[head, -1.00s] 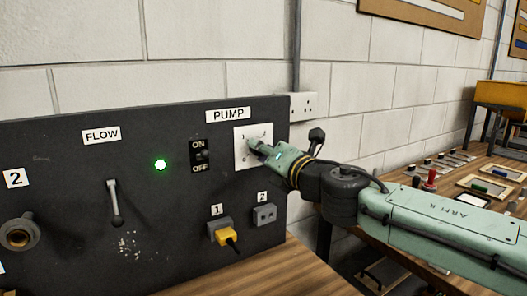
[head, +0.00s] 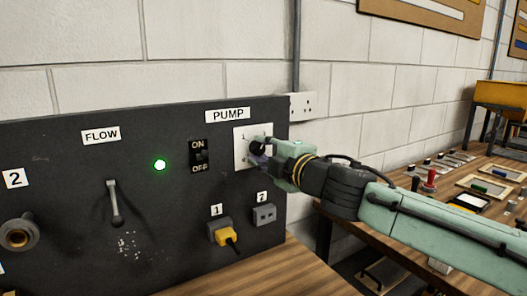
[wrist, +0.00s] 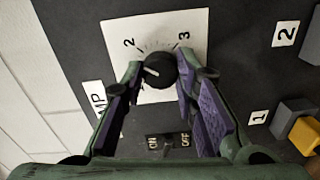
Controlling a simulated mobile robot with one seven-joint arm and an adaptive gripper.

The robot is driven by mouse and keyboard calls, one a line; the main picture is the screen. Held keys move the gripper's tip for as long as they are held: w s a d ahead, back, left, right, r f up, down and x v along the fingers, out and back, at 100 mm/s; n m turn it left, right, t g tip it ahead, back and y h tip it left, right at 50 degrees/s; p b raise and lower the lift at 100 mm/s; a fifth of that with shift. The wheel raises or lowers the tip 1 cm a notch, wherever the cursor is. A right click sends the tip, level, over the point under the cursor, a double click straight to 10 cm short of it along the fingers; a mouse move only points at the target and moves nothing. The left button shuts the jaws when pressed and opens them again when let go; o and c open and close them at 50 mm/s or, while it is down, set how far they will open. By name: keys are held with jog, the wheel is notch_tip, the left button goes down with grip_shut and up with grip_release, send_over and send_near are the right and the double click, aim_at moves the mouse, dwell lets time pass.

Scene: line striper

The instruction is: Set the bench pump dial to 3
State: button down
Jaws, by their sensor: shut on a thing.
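The pump dial is a round black knob (wrist: 160,70) on a white plate (wrist: 190,22), with a short pale mark on its face. In the wrist view the numbers 2 and 3 show on the plate beyond the knob. The mark points left and slightly up, not at the 3; any other numbers are hidden by my jaws. My gripper (wrist: 159,84) is shut on the knob, one finger on each side. In the head view my gripper (head: 262,154) reaches the plate (head: 240,134) from the right, and the dark knob (head: 256,146) partly shows.
An ON/OFF switch (head: 201,156) sits left of the plate. Sockets 1 and 2 are below, with a yellow plug (head: 228,235) in socket 1. A green lamp (head: 160,165) is lit. A flow lever (head: 115,203) is further left. A wooden bench lies at right.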

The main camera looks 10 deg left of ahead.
jog(key=m, duration=0.4)
jog(key=shift+m, duration=0.3)
jog(key=m, duration=0.7)
jog(key=shift+f+m+y, duration=0.1)
jog(key=shift+m+y, duration=0.2)
jog(key=shift+m, duration=0.1)
jog(key=shift+m+b, duration=0.55)
jog(key=shift+m, duration=1.45)
jog(key=c, duration=1.3)
grip_release()
jog(key=shift+o, duration=0.3)
jog(key=shift+d, duration=0.1)
